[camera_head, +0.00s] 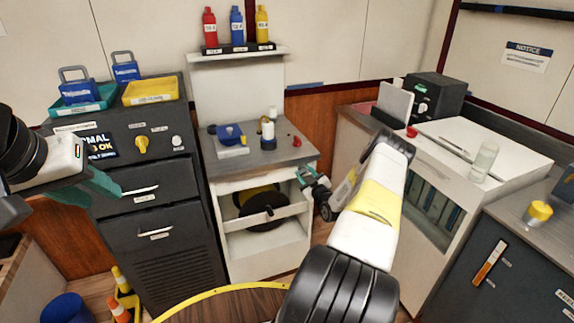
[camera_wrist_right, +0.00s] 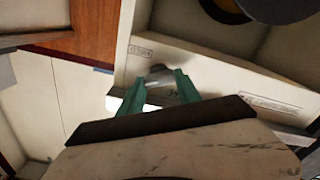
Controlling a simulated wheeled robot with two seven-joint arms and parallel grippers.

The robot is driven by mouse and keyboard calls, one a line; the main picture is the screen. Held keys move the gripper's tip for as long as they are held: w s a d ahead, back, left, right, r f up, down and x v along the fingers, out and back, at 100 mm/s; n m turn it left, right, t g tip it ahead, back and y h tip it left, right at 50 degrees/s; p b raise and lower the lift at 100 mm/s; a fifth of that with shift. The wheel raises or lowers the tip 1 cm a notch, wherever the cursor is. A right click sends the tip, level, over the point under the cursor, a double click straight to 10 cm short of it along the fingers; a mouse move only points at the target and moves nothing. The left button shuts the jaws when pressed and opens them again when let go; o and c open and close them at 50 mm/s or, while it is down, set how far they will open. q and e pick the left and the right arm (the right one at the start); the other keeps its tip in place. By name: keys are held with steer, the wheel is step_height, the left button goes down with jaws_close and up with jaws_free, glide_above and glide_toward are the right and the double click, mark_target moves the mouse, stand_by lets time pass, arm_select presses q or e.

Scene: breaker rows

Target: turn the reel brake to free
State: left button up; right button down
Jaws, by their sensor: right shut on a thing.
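The cable reel (camera_head: 254,204), black with yellow, sits in the open bay of the white cabinet (camera_head: 225,190). A pale rail crosses the bay, with a small dark knob (camera_head: 270,210) on it. My right gripper (camera_head: 305,178) is at the right side of the bay. In the right wrist view its green fingers (camera_wrist_right: 160,88) are shut on a small grey handle (camera_wrist_right: 157,74) on the white panel, which I take for the reel brake. The fingers hide part of it, so its setting cannot be read. My left gripper (camera_head: 105,187) is at the left, in front of the dark drawers; its opening is unclear.
Small labels are on the white panel (camera_wrist_right: 200,72) near the handle. A blue device (camera_head: 230,135) and a white bottle (camera_head: 268,130) stand on the counter above. The dark console (camera_head: 130,165) is to the left, a white bench (camera_head: 455,165) to the right.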

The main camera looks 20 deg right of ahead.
steer(key=n, duration=0.6)
steer(key=shift+a+f+n, duration=0.1)
steer(key=shift+a+n, duration=0.05)
steer(key=shift+n, duration=0.15)
steer(key=n, duration=0.5)
steer(key=shift+f+n, duration=0.1)
steer(key=shift+n, duration=0.2)
steer(key=c, duration=0.8)
jaws_free()
steer(key=shift+c, duration=0.2)
